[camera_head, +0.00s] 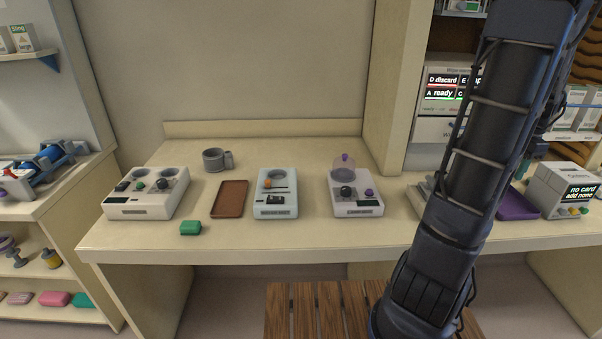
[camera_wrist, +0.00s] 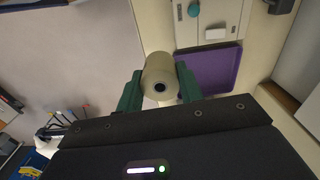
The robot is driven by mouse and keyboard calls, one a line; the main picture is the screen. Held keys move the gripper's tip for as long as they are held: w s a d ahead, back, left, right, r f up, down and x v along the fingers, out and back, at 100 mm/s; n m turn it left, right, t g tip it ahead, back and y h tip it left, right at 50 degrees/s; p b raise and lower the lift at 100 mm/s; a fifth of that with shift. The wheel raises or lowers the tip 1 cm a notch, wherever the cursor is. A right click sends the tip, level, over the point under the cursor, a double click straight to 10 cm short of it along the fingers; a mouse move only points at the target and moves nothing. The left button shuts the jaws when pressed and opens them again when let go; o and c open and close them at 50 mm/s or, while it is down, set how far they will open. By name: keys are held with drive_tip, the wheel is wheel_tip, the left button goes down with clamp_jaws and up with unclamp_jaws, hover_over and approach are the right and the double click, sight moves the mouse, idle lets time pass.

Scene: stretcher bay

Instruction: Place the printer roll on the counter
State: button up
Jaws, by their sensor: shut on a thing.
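The printer roll (camera_wrist: 159,72) is a pale beige cylinder with a dark hole in its end. It shows in the wrist view. My gripper (camera_wrist: 158,80) is shut on it, one green finger on each side. In the wrist view the roll appears beside a purple tray (camera_wrist: 210,75); its height above the surface cannot be told. The pale counter (camera_head: 325,236) runs across the head view and also shows in the wrist view (camera_wrist: 262,55). In the head view my arm hides the roll, and the gripper's fingers cannot be made out.
On the counter stand several pale devices, such as one with a clear dome (camera_head: 357,200), a brown tray (camera_head: 230,198), a grey mug (camera_head: 216,159) and a green block (camera_head: 190,228). Right of my arm are the purple tray (camera_head: 517,207) and a display device (camera_head: 563,190). The counter's front middle is clear.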

drive_tip(key=w+a+f+n, duration=0.4)
drive_tip(key=w+a+n, duration=0.3)
drive_tip(key=w+a, duration=0.65)
drive_tip(key=w+a+f+n, duration=0.4)
drive_tip(key=w+a+n, duration=0.3)
drive_tip(key=w+a, duration=0.65)
drive_tip(key=w+a+f, duration=0.2)
drive_tip(key=w+a, duration=0.1)
drive_tip(key=w, duration=0.1)
drive_tip(key=w+a+f, duration=0.2)
drive_tip(key=w+a, duration=0.2)
drive_tip(key=w, duration=0.1)
drive_tip(key=w+a+f, duration=0.3)
drive_tip(key=w+a, duration=0.1)
drive_tip(key=w, duration=0.1)
drive_tip(key=shift+w, duration=0.25)
drive_tip(key=w+a+r+n, duration=0.2)
drive_tip(key=w+r, duration=0.5)
drive_tip(key=r, duration=0.1)
drive_tip(key=w+a+r+n, duration=0.1)
drive_tip(key=w+a+r, duration=0.2)
drive_tip(key=w+r, duration=0.35)
drive_tip(key=f, duration=1.9)
drive_tip(key=shift+s+d, duration=0.15)
drive_tip(key=shift+s, duration=0.05)
drive_tip(key=shift+f, duration=0.2)
